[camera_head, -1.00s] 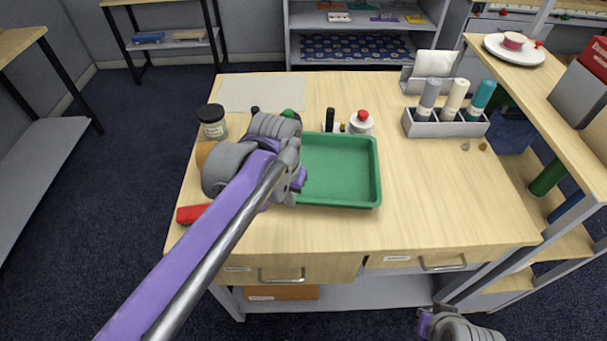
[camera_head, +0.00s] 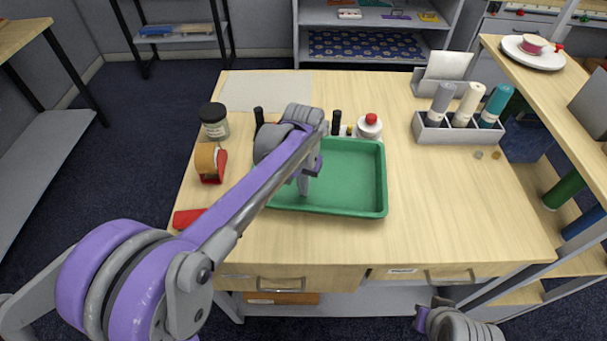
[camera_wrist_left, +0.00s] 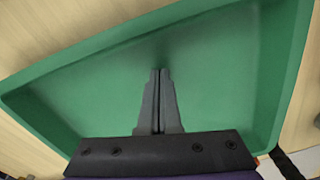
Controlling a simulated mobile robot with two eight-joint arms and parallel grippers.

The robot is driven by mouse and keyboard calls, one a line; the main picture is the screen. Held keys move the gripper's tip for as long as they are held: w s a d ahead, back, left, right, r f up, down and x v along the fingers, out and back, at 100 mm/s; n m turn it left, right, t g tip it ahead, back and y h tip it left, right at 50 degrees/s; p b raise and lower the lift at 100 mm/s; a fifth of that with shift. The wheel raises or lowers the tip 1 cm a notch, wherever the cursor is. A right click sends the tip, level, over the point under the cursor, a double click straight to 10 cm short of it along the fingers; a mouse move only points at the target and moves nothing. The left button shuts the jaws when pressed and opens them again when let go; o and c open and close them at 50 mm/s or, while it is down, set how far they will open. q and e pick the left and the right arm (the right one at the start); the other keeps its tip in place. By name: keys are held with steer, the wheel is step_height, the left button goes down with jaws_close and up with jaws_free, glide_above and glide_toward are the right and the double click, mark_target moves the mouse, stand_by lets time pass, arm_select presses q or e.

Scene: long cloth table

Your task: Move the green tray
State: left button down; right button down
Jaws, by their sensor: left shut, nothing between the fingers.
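The green tray (camera_head: 355,178) lies flat on the wooden table, left of its middle, and looks empty. In the left wrist view the tray's floor and walls (camera_wrist_left: 215,65) fill most of the picture. My left gripper (camera_head: 304,184) points down over the left part of the tray. Its two fingers (camera_wrist_left: 160,72) are together with nothing between them. Whether the tips touch the tray floor I cannot tell. My left arm hides the tray's upper left part. Part of my right arm's end (camera_head: 425,318) shows low at the table's front; its fingers are not clear.
Left of the tray are a jar (camera_head: 213,121), a tape dispenser (camera_head: 210,163) and a red object (camera_head: 188,218). A white bottle with a red cap (camera_head: 369,127) stands close behind it. A grey holder with bottles (camera_head: 458,130) is at back right. The table right of the tray is clear.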

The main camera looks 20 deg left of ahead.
mark_target(295, 205)
arm_select(q)
steer(key=s, duration=0.3)
steer(key=shift+s+a+r, duration=0.15)
steer(key=shift+s, duration=0.35)
steer(key=shift+s+a, duration=0.1)
steer(key=shift+s, duration=1)
steer(key=shift+w, duration=0.2)
